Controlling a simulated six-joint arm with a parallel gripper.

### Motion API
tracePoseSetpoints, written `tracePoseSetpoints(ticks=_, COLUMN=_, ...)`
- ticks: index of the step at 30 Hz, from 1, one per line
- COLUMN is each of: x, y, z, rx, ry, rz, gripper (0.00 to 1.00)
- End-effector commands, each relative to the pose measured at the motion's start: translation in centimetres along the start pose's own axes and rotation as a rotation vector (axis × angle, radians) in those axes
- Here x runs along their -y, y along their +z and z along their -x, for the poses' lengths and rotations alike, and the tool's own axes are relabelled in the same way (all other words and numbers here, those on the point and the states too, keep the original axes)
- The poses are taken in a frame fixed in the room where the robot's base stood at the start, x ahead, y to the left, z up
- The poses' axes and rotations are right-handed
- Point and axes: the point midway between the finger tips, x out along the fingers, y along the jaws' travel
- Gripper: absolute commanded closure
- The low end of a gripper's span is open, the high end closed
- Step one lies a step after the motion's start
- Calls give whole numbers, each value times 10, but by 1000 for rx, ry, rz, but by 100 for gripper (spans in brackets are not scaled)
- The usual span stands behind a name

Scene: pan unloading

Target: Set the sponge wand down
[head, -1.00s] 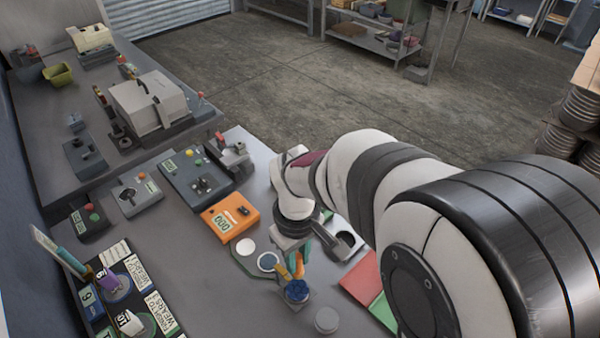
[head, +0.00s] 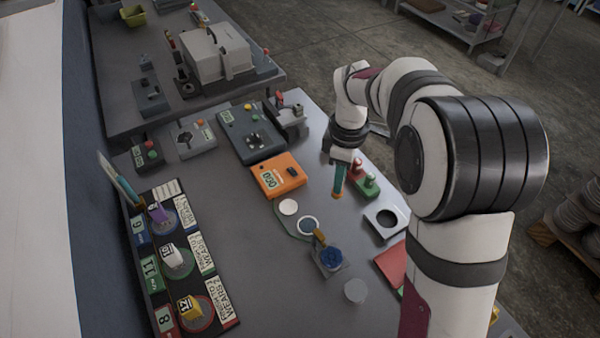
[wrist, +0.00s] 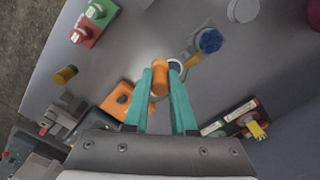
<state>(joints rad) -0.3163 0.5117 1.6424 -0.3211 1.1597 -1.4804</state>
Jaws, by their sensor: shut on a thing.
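My gripper (wrist: 160,88) points down over the grey table, its teal fingers closed on an orange cylindrical piece, which I take to be the sponge wand (wrist: 160,76). In the head view the gripper (head: 340,182) hangs right of the orange box, with the wand's orange end (head: 337,196) just below the fingertips. I cannot tell whether this end touches the table. The rest of the wand is hidden by the fingers.
An orange box with a display (head: 278,178) is to the left. A red and green button box (head: 364,182) is close on the right. A blue round piece (head: 330,257) on a grey square and a holed plate (head: 386,220) lie nearer.

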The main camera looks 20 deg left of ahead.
Motion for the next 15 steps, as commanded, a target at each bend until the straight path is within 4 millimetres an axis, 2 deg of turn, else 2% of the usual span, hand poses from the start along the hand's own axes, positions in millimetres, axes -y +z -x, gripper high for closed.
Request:
tracePoseSetpoints(ticks=2, x=-8, y=-4, z=-2, rx=0, ry=-1, rz=63, gripper=100)
tracePoseSetpoints(ticks=4, x=-9, y=-17, z=-10, rx=0, ry=-3, rz=92, gripper=100)
tracePoseSetpoints(ticks=12, x=-1, y=-97, z=-58, rx=1, ry=-2, rz=93, gripper=100)
tracePoseSetpoints(ticks=15, x=0, y=-113, z=-67, rx=0, ry=-1, rz=90, gripper=100)
